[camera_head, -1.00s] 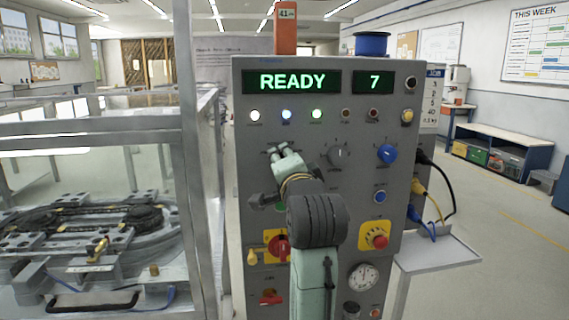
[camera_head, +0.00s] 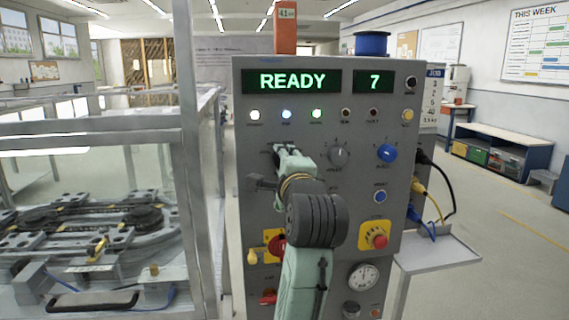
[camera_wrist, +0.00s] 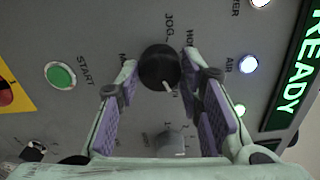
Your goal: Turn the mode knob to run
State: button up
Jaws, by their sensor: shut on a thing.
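The mode knob is black and round (camera_wrist: 160,67) with a white pointer mark, in the upper middle of the wrist view. My gripper (camera_wrist: 162,75) has one purple-padded finger on each side of it and is shut on it. The pointer mark points down and slightly right in that view, toward a label too small and covered to read. JOG and part of HOME show above the knob. In the head view my gripper (camera_head: 284,150) is against the grey panel (camera_head: 250,200), and my wrist hides the knob.
A green START button (camera_wrist: 60,75) is left of the knob in the wrist view. A grey knob (camera_head: 338,155) and a blue knob (camera_head: 386,153) sit right of my gripper. A red emergency button (camera_head: 375,237) is lower right. A metal-framed cell (camera_head: 195,150) stands left.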

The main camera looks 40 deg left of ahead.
dwell(0.3)
jog(key=o, duration=1.2)
jog(key=shift+c, duration=0.2)
jog(key=v, duration=1.2)
